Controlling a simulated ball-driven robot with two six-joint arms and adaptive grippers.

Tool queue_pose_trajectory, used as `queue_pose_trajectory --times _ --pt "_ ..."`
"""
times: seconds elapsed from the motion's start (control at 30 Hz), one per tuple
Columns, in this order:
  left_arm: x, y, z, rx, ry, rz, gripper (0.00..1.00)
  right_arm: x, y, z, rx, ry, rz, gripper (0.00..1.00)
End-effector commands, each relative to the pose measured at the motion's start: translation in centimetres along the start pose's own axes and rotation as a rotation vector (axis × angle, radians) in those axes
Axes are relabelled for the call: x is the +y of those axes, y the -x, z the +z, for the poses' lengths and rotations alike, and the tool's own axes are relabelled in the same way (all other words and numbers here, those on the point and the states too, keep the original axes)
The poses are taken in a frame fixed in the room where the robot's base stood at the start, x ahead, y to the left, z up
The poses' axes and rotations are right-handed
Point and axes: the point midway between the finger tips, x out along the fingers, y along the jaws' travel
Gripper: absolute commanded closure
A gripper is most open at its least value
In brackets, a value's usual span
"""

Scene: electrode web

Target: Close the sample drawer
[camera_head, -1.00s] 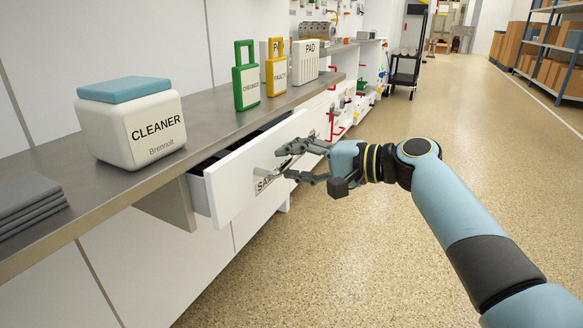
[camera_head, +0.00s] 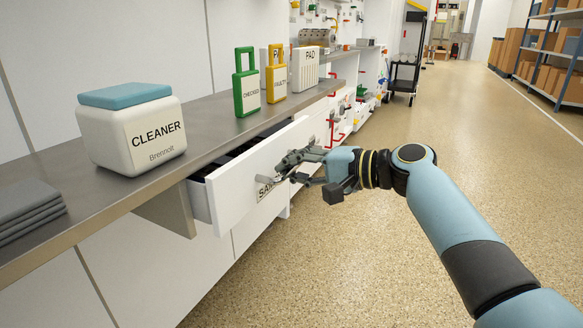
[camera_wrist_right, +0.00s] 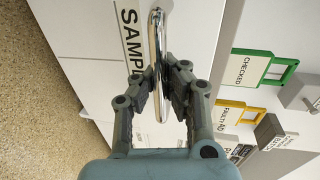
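The white sample drawer (camera_head: 232,192) stands partly pulled out under the counter, its dark inside showing behind the front. Its front carries a label, partly covered, reading "SAMP..." in the right wrist view (camera_wrist_right: 131,42). A shiny bar handle (camera_wrist_right: 157,35) is on the front; in the head view the handle (camera_head: 267,179) shows beside my fingers. My right gripper (camera_head: 284,172) is at the handle with its fingers drawn in. In the right wrist view the fingertips (camera_wrist_right: 161,73) are on both sides of the bar, seemingly touching it. My left gripper is out of view.
The grey counter (camera_head: 120,212) above the drawer holds a cleaner tub (camera_head: 137,135), grey folded cloths (camera_head: 30,212), a green padlock tag (camera_head: 246,85), a yellow one (camera_head: 276,80) and a pad box (camera_head: 305,70). The floor (camera_head: 480,150) to the right is clear.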

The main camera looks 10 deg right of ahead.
Motion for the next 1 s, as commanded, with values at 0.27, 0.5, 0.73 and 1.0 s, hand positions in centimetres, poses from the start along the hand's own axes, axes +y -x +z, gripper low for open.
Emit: queue_pose_trajectory --times 0.27,0.5,0.73,1.0 --pt "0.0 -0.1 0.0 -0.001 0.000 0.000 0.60 -0.1 -0.7 0.0 0.000 -0.002 -0.001 1.00" --pt "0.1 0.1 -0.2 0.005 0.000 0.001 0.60 -0.9 -3.8 0.0 0.000 -0.002 -0.002 1.00" --pt "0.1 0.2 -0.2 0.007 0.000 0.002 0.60 -0.8 -3.7 0.0 0.001 -0.001 -0.001 0.91" --pt "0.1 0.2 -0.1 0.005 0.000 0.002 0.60 -0.8 -3.6 0.0 0.000 0.000 0.000 0.64"
